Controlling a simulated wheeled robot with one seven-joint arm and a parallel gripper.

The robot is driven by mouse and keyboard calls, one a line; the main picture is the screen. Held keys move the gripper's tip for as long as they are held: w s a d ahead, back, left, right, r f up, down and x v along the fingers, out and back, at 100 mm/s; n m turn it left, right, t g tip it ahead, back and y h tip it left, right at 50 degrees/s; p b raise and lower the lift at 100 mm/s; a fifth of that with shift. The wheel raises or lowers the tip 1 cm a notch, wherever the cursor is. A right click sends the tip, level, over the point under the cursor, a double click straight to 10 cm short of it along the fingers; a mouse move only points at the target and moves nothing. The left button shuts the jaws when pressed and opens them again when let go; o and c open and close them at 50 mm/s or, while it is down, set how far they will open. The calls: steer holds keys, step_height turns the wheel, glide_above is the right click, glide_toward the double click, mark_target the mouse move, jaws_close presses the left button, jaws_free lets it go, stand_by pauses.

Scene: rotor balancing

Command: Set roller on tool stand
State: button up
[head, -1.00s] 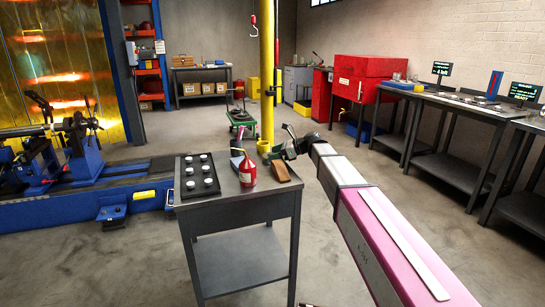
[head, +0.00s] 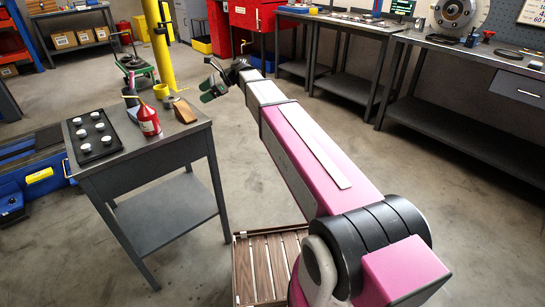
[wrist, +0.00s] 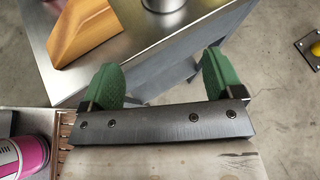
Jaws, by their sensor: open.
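The grey metal stand (head: 140,155), which I take for the tool stand, is left of my arm in the head view. Its corner (wrist: 140,40) fills the upper left of the wrist view. My gripper (head: 211,82) has dark jaws with green pads. It is open and empty, beyond the stand's right edge in the head view. In the wrist view the gap between its pads (wrist: 164,85) shows only the stand's side and floor. I cannot make out a roller in either view.
On the stand are a black tray of white-topped pieces (head: 93,134), a red bottle (head: 149,121) and a wooden block (head: 184,111), also near the gripper (wrist: 85,30). A slatted wooden pallet (head: 262,270) lies below my arm. Workbenches (head: 470,140) line the right.

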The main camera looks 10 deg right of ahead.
steer(key=s+d+f+n+h, duration=0.6)
steer(key=s+d+f+n, duration=0.2)
steer(key=s+d+f, duration=0.4)
steer(key=s+d+f+n+h, duration=0.6)
steer(key=s+d+f+n, duration=0.2)
steer(key=s+d+f, duration=0.4)
steer(key=d+f, duration=0.3)
steer(key=d, duration=0.3)
steer(key=shift+s+t+h, duration=0.2)
steer(key=shift+t+h, duration=0.1)
steer(key=shift+f, duration=0.1)
